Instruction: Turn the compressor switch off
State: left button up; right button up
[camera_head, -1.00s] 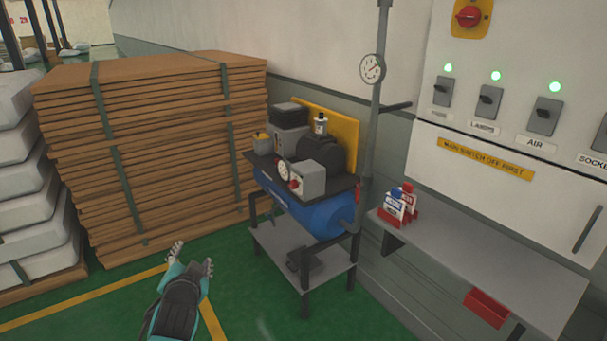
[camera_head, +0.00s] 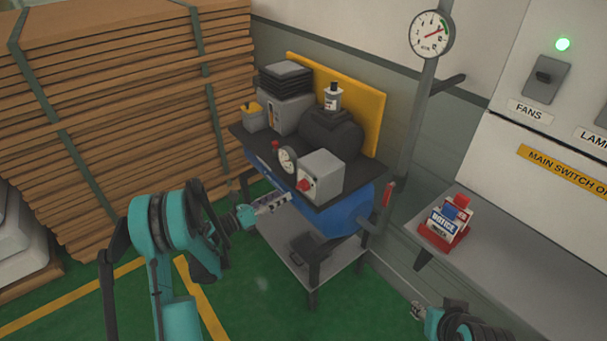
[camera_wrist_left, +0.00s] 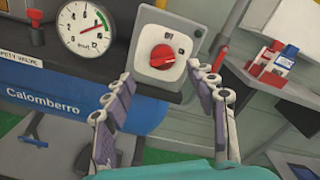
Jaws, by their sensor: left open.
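The compressor has a blue tank (camera_head: 336,218) and stands on a grey frame. Its grey switch box (camera_head: 322,177) carries a red rotary knob (camera_head: 306,184) on the front. In the left wrist view the red knob (camera_wrist_left: 162,56) sits on a pale plate, its markings too small to read surely. My left gripper (camera_head: 275,201) is in front of the compressor, just below and left of the knob. In the wrist view its fingers (camera_wrist_left: 160,84) are spread apart below the knob, with nothing between them. My right gripper (camera_head: 418,311) shows at the bottom right, small and partly cut off.
A round gauge (camera_head: 288,160) sits beside the switch box. A red valve lever (camera_head: 389,193) is right of the tank. A grey bench (camera_head: 480,262) holds red-and-white tags (camera_head: 446,218). Stacked brown boards (camera_head: 110,120) stand left. A wall panel (camera_head: 542,126) is at right.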

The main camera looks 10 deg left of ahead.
aim_at(298, 188)
pick_arm(q)
jog(key=b+x, duration=0.1)
jog(key=x, duration=0.6)
jog(key=shift+s+d+f+b, duration=0.1)
jog(key=shift+b, duration=0.2)
jog(key=shift+w+d, duration=0.2)
jog(key=shift+w, duration=0.1)
jog(key=c, duration=1.2)
